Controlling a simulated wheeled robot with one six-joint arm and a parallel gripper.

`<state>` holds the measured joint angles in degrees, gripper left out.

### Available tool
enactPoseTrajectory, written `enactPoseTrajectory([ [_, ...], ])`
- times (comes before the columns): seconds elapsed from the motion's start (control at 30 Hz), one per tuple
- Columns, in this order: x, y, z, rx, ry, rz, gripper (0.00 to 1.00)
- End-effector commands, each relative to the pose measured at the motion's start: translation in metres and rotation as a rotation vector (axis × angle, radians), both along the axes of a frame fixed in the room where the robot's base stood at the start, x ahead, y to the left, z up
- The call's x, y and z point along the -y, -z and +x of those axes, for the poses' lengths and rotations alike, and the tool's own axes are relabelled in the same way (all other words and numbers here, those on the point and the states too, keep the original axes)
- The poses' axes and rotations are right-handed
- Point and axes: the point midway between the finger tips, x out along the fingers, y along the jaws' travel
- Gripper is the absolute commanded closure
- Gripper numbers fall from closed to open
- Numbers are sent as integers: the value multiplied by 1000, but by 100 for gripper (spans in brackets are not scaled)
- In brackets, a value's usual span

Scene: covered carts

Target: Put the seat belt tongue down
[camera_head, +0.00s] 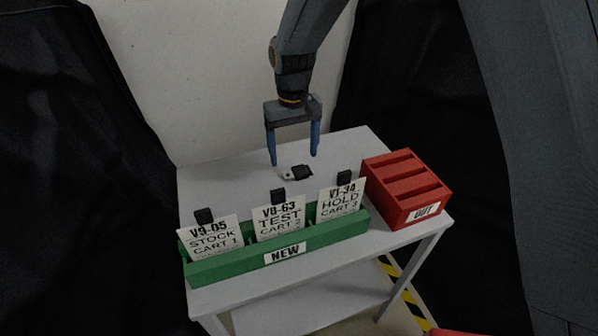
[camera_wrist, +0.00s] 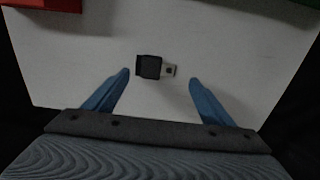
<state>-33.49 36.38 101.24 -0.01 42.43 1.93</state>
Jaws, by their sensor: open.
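The seat belt tongue (camera_head: 297,173) has a black body and a light metal end. It lies on the white table (camera_head: 218,177) behind the green rack, and nothing holds it. In the wrist view the tongue (camera_wrist: 152,67) lies flat, its black part to the left and its metal plate with a dark slot to the right. My gripper (camera_head: 294,161) is open and empty, with blue fingers pointing down at the tongue. In the wrist view the fingertips (camera_wrist: 159,76) stand apart on either side of it, with a gap to each.
A green rack (camera_head: 232,265) labelled NEW holds three cards with black clips along the table's front. A red slotted box (camera_head: 392,200) labelled OUT stands at the right. The table's back left is clear. Dark covers hang on both sides.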

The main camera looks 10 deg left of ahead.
Motion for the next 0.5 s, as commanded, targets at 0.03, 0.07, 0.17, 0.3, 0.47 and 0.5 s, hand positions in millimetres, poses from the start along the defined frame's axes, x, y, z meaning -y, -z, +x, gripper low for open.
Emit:
enactPoseTrajectory([
  [0.03, 1, 4, -1, -2, 0, -1, 23],
  [0.07, 1, 6, -1, -2, 0, -1, 23],
  [0.17, 1, 15, 0, -2, 1, -1, 23],
  [0.3, 2, 32, 0, -3, 0, -2, 23],
  [0.47, 2, 51, 1, -2, 0, -1, 23],
  [0.5, 2, 53, 1, 0, 0, 0, 23],
])
